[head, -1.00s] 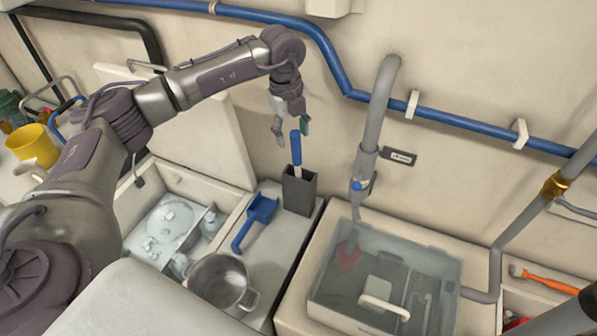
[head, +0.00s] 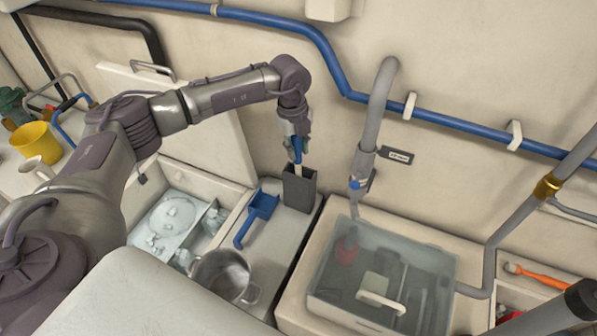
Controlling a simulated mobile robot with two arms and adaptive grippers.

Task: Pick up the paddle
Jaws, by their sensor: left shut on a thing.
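The paddle (head: 298,157) has a blue handle and stands upright in a dark grey square holder (head: 299,190) against the back wall. Its lower end is hidden inside the holder. My left gripper (head: 299,146) is directly above the holder, pointing down, with its fingers shut around the upper part of the blue handle. My right gripper does not show.
A blue scoop (head: 260,208) lies left of the holder, with a steel pot (head: 221,275) in front of it. A clear-lidded box (head: 330,285) stands to the right. A grey pipe (head: 378,105) rises close to the holder's right. An open bin (head: 160,176) is at left.

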